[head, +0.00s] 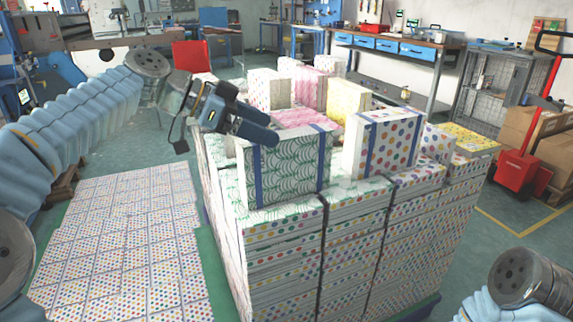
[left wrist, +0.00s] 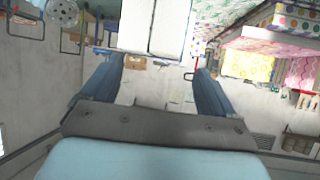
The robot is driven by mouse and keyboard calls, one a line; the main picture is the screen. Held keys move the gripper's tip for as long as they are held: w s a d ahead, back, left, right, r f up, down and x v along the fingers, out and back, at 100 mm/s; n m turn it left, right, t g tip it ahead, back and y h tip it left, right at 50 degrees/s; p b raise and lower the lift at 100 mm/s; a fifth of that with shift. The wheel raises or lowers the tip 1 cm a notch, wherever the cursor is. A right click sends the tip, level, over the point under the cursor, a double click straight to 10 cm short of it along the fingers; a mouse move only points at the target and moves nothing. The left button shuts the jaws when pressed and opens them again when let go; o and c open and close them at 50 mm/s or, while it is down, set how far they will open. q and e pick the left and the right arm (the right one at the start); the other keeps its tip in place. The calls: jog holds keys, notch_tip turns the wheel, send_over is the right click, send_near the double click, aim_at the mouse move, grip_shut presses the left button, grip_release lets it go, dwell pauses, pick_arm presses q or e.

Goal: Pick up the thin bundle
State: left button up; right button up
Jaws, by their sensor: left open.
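A green-patterned bundle with two blue straps (head: 285,172) stands upright on the front of the large stack in the head view. A second upright bundle with colored dots and blue straps (head: 385,143) stands to its right; I cannot tell for sure which is the thin bundle. My left gripper (head: 272,132) is open at the upper left of the green bundle, its fingers overlapping that bundle's top edge in the picture; contact is unclear. In the left wrist view the open fingers (left wrist: 155,80) show with a white block (left wrist: 153,25) beyond their tips. My right gripper is out of view.
The large stack of patterned bundles (head: 275,265) fills the middle. More bundles, pink (head: 312,90) and yellow (head: 348,100), stand behind. A dotted flat layer (head: 120,240) lies on the left floor. A red pallet jack (head: 518,172) and cardboard boxes (head: 540,130) are at right.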

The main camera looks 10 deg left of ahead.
aim_at(286, 166)
pick_arm(q)
jog(key=x, duration=0.3)
jog(key=shift+w+d+f, duration=0.15)
jog(key=shift+w+d, duration=0.05)
jog(key=shift+c, duration=0.5)
grip_shut()
